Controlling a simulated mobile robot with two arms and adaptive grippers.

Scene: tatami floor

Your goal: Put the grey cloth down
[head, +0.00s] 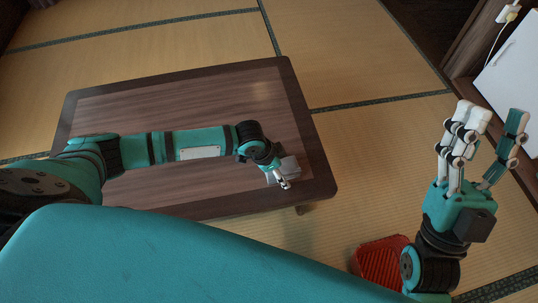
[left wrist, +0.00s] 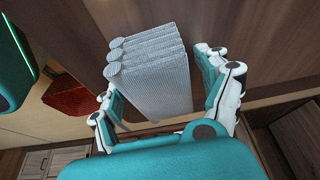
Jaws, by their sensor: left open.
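The grey cloth (left wrist: 152,80) is a folded, ribbed bundle between the spread fingers of my left gripper (left wrist: 160,72) in the left wrist view. The fingers stand on either side of it, with a gap at the right; whether the left finger touches it is unclear. In the head view the cloth (head: 290,164) is at the low table's near right corner, partly hidden by my left gripper (head: 282,179). It appears to rest on the wooden table top (head: 190,95). My right gripper (head: 488,135) is raised at the right, open and empty.
A red ribbed crate (head: 380,262) stands on the tatami floor, right of the table and below my right arm; it also shows in the left wrist view (left wrist: 74,97). A white panel (head: 515,75) stands at the upper right. Most of the table top is clear.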

